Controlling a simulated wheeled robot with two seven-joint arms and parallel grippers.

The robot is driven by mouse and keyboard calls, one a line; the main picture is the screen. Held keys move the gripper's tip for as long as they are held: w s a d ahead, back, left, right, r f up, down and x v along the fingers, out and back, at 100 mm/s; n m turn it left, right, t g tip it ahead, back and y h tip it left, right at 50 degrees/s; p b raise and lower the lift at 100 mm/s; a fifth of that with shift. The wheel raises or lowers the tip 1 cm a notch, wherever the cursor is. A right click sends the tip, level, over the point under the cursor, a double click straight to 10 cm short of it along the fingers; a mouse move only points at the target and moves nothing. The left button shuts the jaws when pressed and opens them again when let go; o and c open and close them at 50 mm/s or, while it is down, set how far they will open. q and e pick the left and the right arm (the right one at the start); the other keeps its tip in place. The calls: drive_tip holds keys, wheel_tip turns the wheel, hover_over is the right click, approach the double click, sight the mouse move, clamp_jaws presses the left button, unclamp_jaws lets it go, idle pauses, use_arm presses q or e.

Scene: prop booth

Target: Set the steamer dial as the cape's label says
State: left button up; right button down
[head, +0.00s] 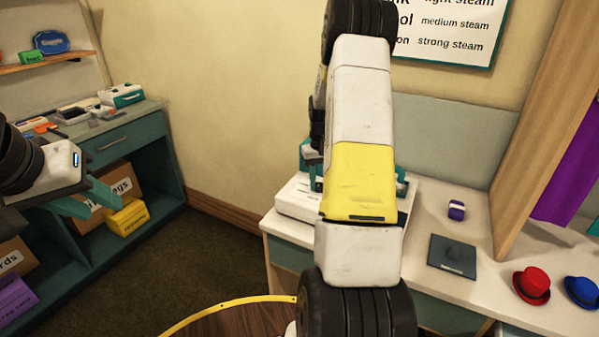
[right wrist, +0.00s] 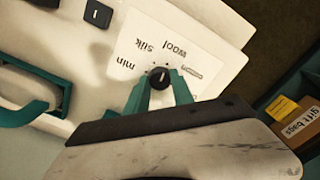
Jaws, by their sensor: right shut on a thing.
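The steamer is a white box on the counter in the head view (head: 291,200), mostly hidden behind my right arm. In the right wrist view its white panel (right wrist: 128,42) carries a black dial (right wrist: 160,77) and the words min, silk and wool; another small label is too blurred to read. My right gripper (right wrist: 161,88) is shut on the dial, a teal finger on each side. The dial's white mark is visible, but its exact setting is unclear. My left gripper (head: 88,200) is open and empty at the left. A purple cloth (head: 566,178) hangs at the right; I see no label on it.
A wall chart (head: 440,30), partly cut off, lists light, medium and strong steam. The right counter holds a dark flat pad (head: 452,257), a small purple item (head: 456,210), a red hat (head: 532,285) and a blue hat (head: 582,291). A teal shelf unit (head: 125,150) stands left.

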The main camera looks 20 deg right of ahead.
drive_tip(key=shift+m, duration=0.5)
drive_tip(key=c, duration=1.1)
unclamp_jaws()
drive_tip(key=shift+r, duration=0.15)
wheel_tip(320, 180, up, 8)
drive_tip(key=shift+f, duration=0.2)
